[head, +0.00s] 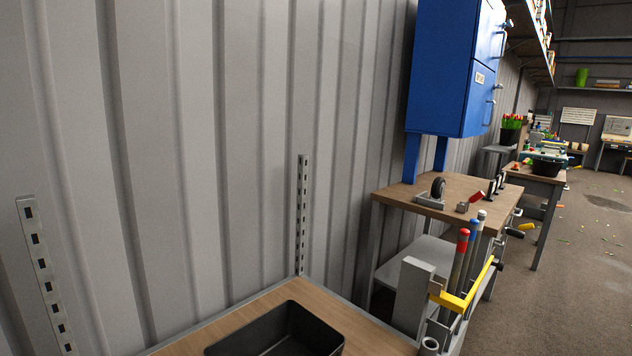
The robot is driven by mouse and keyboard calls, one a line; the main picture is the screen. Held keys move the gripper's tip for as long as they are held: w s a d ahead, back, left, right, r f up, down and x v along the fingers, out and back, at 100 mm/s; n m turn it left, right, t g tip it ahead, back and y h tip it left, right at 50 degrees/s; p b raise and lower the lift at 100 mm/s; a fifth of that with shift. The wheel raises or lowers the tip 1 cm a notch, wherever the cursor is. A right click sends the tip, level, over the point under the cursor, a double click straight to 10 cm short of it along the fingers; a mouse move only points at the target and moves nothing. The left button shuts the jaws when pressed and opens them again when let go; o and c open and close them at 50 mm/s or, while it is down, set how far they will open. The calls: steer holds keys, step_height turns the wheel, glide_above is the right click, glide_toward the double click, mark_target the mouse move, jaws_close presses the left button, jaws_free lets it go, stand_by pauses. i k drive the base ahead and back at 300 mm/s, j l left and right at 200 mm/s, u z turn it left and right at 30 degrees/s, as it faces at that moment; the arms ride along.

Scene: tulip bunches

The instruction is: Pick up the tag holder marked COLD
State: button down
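I cannot make out a tag holder marked COLD in the head view. A small pale label (480,78) sits on the blue cabinet's door, but its writing is too small to read. My gripper is not in view, so its state does not show.
A wooden bench top (240,326) with a black bin (318,346) is at the bottom. Beyond it are upright poles with coloured tops (462,234), a yellow bar (466,292), a workbench (408,196) and a blue cabinet (440,70). Open floor (570,260) lies right.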

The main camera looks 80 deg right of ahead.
mark_target(488, 196)
steer(key=z, duration=3.5)
steer(key=u, duration=0.2)
steer(key=i+l+u, duration=0.7)
steer(key=i+l, duration=0.2)
steer(key=l, duration=0.2)
steer(key=i+l, duration=0.25)
steer(key=i+l+u, duration=0.1)
steer(key=l, duration=0.4)
steer(key=i+l, duration=0.3)
steer(key=i+l+u, duration=0.1)
steer(key=i+l, duration=0.15)
steer(key=l, duration=0.25)
steer(key=i+l, duration=0.15)
steer(key=l, duration=0.25)
steer(key=i+l, duration=0.2)
steer(key=l, duration=0.2)
steer(key=i+l+u, duration=0.1)
steer(key=l, duration=0.35)
steer(key=i, duration=0.1)
